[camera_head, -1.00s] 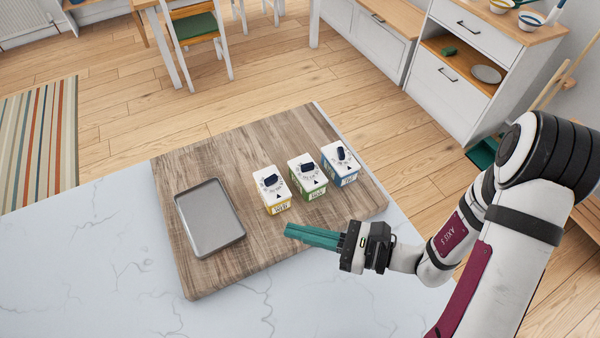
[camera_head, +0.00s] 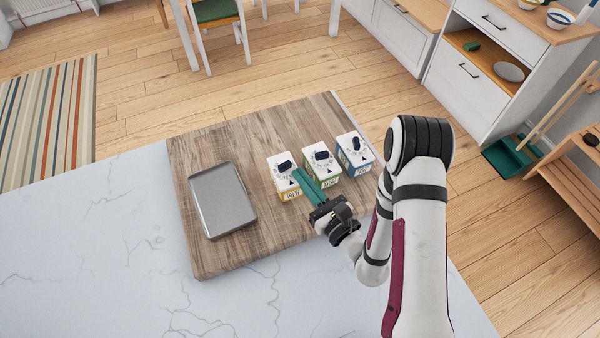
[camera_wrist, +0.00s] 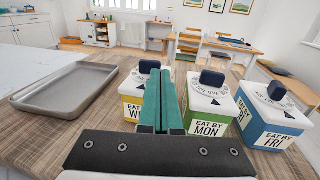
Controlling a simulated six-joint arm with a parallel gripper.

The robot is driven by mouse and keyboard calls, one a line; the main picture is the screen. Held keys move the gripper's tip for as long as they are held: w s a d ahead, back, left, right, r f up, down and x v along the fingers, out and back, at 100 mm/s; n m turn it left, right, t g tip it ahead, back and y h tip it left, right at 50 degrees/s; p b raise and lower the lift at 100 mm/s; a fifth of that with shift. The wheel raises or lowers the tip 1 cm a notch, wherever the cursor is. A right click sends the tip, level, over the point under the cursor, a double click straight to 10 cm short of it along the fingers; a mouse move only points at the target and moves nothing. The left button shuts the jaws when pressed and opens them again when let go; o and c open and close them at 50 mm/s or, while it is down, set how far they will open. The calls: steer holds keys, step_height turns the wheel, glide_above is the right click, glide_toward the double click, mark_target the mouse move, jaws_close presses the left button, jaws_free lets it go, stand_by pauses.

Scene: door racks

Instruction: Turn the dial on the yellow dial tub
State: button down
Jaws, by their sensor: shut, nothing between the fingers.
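The yellow dial tub (camera_head: 283,186) is the leftmost of three tubs on the wooden board. It has a white top, a dark blue dial (camera_head: 284,167) and a yellow band. In the wrist view the yellow tub (camera_wrist: 131,103) is partly hidden behind my fingers; its dial (camera_wrist: 149,67) shows just past the fingertips. My gripper (camera_head: 297,174) has long green fingers, shut and empty. The tips are at the right side of the yellow tub's top, close to its dial; I cannot tell whether they touch. The fingers also fill the middle of the wrist view (camera_wrist: 161,80).
A green tub (camera_head: 328,180) and a blue tub (camera_head: 362,166), each with a dark dial, stand close on the right. A grey metal tray (camera_head: 222,200) lies left on the wooden board (camera_head: 215,255). The marble counter (camera_head: 90,250) is clear at the left.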

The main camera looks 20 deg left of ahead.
steer(key=shift+w+a, duration=0.35)
steer(key=shift+a, duration=0.25)
steer(key=shift+w+a+r+n+g+y, duration=0.15)
steer(key=shift+w+n+g+y, duration=0.2)
steer(key=shift+g+y, duration=0.2)
steer(key=n+g, duration=0.1)
steer(key=n+g+y, duration=0.1)
steer(key=g, duration=0.1)
steer(key=n+g, duration=0.1)
steer(key=g, duration=0.1)
steer(key=shift+w+a+n+y, duration=0.1)
steer(key=shift+w+n+y, duration=0.15)
steer(key=shift+w, duration=0.05)
